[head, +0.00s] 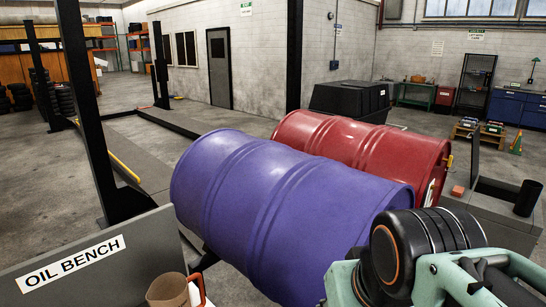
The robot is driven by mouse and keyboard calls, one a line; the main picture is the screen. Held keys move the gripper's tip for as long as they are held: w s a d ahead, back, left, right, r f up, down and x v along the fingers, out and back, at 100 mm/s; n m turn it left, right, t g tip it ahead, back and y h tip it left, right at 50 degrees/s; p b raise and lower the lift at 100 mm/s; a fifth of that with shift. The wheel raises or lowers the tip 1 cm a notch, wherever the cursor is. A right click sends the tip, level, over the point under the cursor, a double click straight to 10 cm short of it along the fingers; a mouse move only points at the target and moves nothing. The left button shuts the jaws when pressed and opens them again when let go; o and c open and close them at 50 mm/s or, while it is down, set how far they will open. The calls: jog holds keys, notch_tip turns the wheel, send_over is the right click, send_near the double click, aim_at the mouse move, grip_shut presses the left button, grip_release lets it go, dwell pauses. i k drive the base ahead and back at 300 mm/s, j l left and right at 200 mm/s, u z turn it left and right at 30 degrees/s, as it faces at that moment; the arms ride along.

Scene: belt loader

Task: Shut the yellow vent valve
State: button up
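A small yellow part (449,162) shows at the right end of the red drum (345,140); it may be the yellow vent valve, but it is too small to tell its handle position. The red drum lies on its side behind a purple drum (280,205), which also lies on its side. My gripper (490,279) seems to be at the lower right, in front of the drums and cut off by the picture edge. It is apart from the yellow part. Its fingertips are not clearly seen, so I cannot tell whether it is open or holds anything.
A panel marked OIL BENCH (75,262) stands at the lower left, with a brown mug (168,291) beside it. A grey bench with a black cylinder (527,198) and a small orange block (457,191) is at the right. Open floor lies behind, with a dark post (85,110) at left.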

aim_at(449, 162)
jog(key=k+l+z, duration=0.1)
jog(key=z, duration=0.25)
jog(key=l+z, duration=0.1)
jog(key=z, duration=0.3)
jog(key=k+l+z, duration=0.1)
jog(key=z, duration=0.25)
jog(key=i+l, duration=0.15)
jog(key=l, duration=0.25)
jog(key=i+l+u, duration=0.1)
jog(key=l, duration=0.3)
jog(key=i+l+u, duration=0.1)
jog(key=l, duration=0.35)
jog(key=i+l+u, duration=0.1)
jog(key=l, duration=0.25)
jog(key=i+l+u, duration=0.1)
jog(key=i+l, duration=0.25)
jog(key=i+l+u, duration=0.25)
jog(key=i+l, duration=0.35)
jog(key=i+l+u, duration=0.2)
jog(key=i, duration=0.3)
jog(key=i+l+u, duration=0.2)
jog(key=i+l, duration=0.15)
jog(key=i, duration=0.1)
